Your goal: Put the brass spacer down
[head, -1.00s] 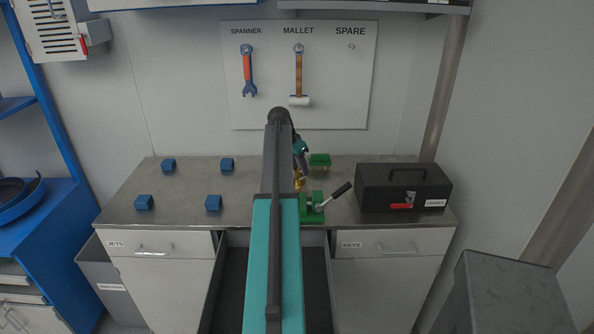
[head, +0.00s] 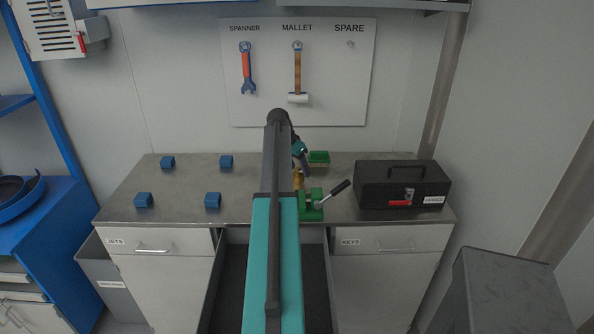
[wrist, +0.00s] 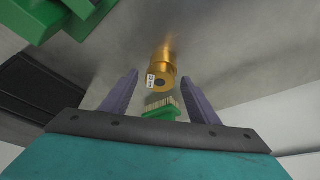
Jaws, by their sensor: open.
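The brass spacer (wrist: 161,72) shows in the wrist view as a stepped gold cylinder with a dark hole in its near end and a small white label. It appears to rest on the metal bench top, whose surface reflects it. My gripper (wrist: 163,76) is open, with a grey finger on each side of the spacer's near end and visible gaps to both. In the head view the spacer (head: 298,179) is partly hidden by my arm, just behind the green clamp. My gripper (head: 302,161) is mostly hidden there too.
A green clamp (head: 312,208) with a black-handled lever stands just in front of the spacer. A green brush (head: 319,159) lies behind it. A black toolbox (head: 403,187) is at right. Several blue blocks (head: 213,200) sit at left. An open drawer (head: 217,285) lies beneath my arm.

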